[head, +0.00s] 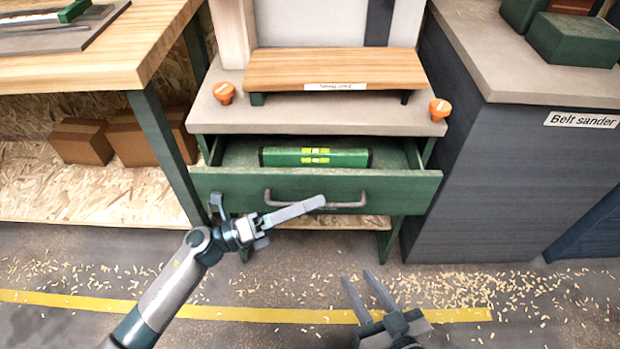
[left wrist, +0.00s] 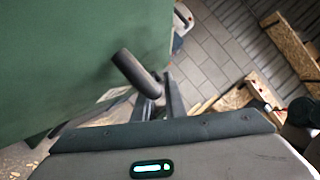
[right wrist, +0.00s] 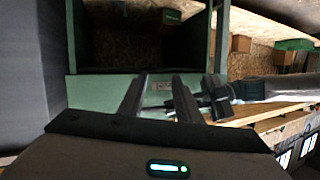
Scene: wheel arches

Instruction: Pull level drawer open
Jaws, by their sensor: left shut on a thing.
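The green level drawer (head: 225,190) is pulled partly out of its cabinet. A green level (head: 315,157) with yellow vials lies inside it. The drawer's grey bar handle (head: 348,204) runs across the front; its end also shows in the left wrist view (left wrist: 135,72). My left gripper (head: 316,202) is shut on the handle, and its fingers hide part of the bar. My right gripper (head: 358,278) is open and empty, low in front of the drawer and apart from it; its spread fingers show in the right wrist view (right wrist: 160,92).
Above the drawer is a beige top (head: 330,111) with a wooden board (head: 335,68) and two orange knobs. A workbench (head: 100,70) stands at left, with cardboard boxes beneath. A grey belt sander cabinet (head: 500,160) stands close at right. Wood chips litter the open floor.

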